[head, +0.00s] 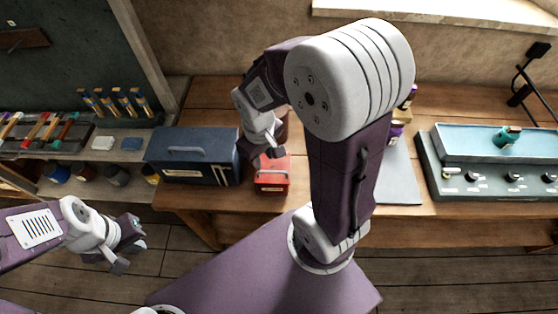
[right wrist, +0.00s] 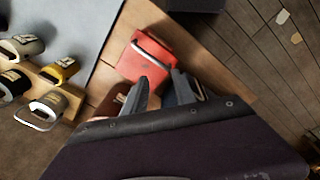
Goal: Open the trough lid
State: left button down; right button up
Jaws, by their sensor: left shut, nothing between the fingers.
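A long grey-green unit (head: 490,180) with a pale blue top (head: 475,141) stands at the right of the bench; it may be the trough with its lid, but I cannot tell for certain. A teal knob-like piece (head: 507,136) sits on that top. My right gripper (head: 267,152) is above a small red box (head: 271,184) with a handle. In the right wrist view its fingers (right wrist: 161,80) are apart and point toward the red box (right wrist: 165,48), with nothing visible between them. My left gripper (head: 130,256) is shut and empty, low at the left, away from the bench.
A blue toolbox (head: 200,170) with a handle stands left of the red box. A grey mat (head: 400,178) lies right of it, partly hidden by my right arm. Several cups and a yellow piece (right wrist: 60,70) show in the right wrist view. A tool shelf (head: 110,138) stands at the left.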

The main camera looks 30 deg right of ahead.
jog(key=shift+s+f, duration=0.1)
jog(key=shift+s, duration=0.05)
